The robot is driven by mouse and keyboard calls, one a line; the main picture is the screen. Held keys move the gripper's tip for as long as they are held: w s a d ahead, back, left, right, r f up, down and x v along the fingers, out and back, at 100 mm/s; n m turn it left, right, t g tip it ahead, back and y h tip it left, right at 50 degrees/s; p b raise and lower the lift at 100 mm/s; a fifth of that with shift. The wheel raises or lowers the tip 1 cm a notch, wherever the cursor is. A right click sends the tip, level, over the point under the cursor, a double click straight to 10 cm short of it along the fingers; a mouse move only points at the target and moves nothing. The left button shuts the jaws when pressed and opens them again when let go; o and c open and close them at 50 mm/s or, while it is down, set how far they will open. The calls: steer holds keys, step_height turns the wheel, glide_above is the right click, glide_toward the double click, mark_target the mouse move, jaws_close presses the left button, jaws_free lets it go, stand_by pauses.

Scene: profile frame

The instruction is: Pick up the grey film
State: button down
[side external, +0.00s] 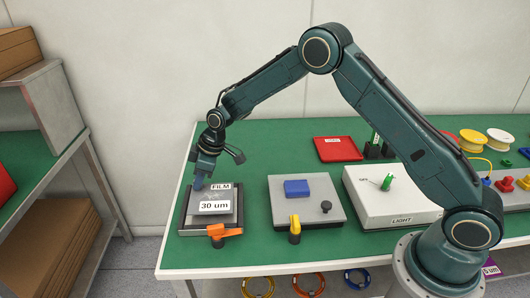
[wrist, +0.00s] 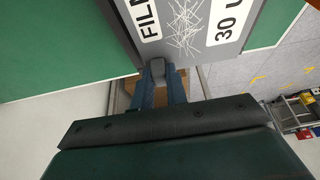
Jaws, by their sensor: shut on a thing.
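The grey film (side external: 214,206) lies over a dark-framed fixture (side external: 185,225) at the left end of the green table. It carries white labels reading FILM and 30 um, with pale scratch-like lines between them. My gripper (side external: 198,184) is at the film's far left edge. In the wrist view my gripper (wrist: 158,72) is shut on a small grey tab at the edge of the film (wrist: 200,52). An orange clamp handle (side external: 222,231) sits at the fixture's near edge. I cannot tell whether the film is lifted off the fixture.
A grey plate with a blue block (side external: 297,188), a black knob (side external: 326,206) and a yellow lever (side external: 295,229) stands right of the fixture. A white light box (side external: 400,219) and a red tray (side external: 337,149) are farther right. Bare green table (side external: 265,150) lies behind the fixture.

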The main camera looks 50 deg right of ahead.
step_height(320, 180, up, 17)
steer(key=shift+r, duration=0.2)
